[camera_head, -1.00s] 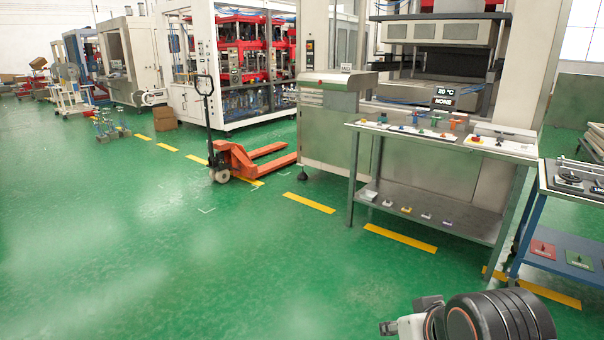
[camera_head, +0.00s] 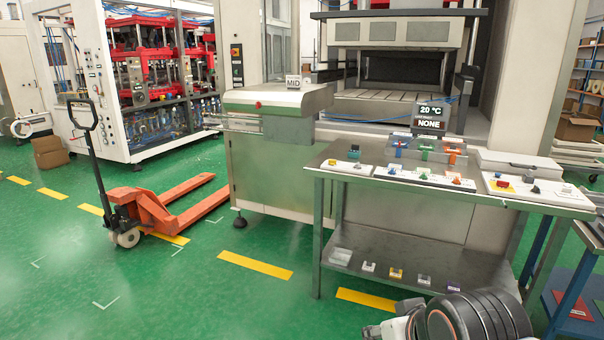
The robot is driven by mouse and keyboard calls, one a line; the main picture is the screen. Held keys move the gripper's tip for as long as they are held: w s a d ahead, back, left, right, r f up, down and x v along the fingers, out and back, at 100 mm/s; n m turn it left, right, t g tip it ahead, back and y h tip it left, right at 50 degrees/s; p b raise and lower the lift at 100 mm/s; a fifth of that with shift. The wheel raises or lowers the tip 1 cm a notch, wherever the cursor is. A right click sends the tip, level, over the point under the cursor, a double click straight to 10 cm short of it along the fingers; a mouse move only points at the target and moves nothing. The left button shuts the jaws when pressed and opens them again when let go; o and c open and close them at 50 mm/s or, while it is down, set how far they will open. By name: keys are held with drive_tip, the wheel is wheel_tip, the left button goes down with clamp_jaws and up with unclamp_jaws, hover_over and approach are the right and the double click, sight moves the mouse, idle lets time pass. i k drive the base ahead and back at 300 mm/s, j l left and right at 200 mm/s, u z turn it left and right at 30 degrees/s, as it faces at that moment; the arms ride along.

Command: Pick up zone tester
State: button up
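I cannot tell for certain which item is the zone tester. Several small coloured devices stand on the steel table (camera_head: 330,172) right of centre. Among them are a blue device (camera_head: 398,146), a green device (camera_head: 425,150) and an orange device (camera_head: 453,154) in a row at the back. Smaller coloured pieces sit on white strips in front of them. Part of my arm, dark and rounded, shows at the bottom right. My gripper (camera_head: 385,331) seems to be at its left end, cut off by the frame, in front of and below the table. It is apart from the devices.
A display reading 20 °C and NONE (camera_head: 430,117) stands behind the devices. A lower shelf (camera_head: 385,255) carries small items. A large forming machine (camera_head: 400,195) stands behind the table. An orange pallet jack (camera_head: 150,205) is at left. Green floor is clear at front left.

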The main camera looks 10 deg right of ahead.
sight(355, 152)
drive_tip(key=i+j+z, duration=0.25)
drive_tip(key=i, duration=0.2)
drive_tip(key=i+j+z, duration=0.3)
drive_tip(key=i, duration=0.75)
drive_tip(key=i+l, duration=0.15)
drive_tip(key=i, duration=0.5)
drive_tip(key=j+u, duration=0.05)
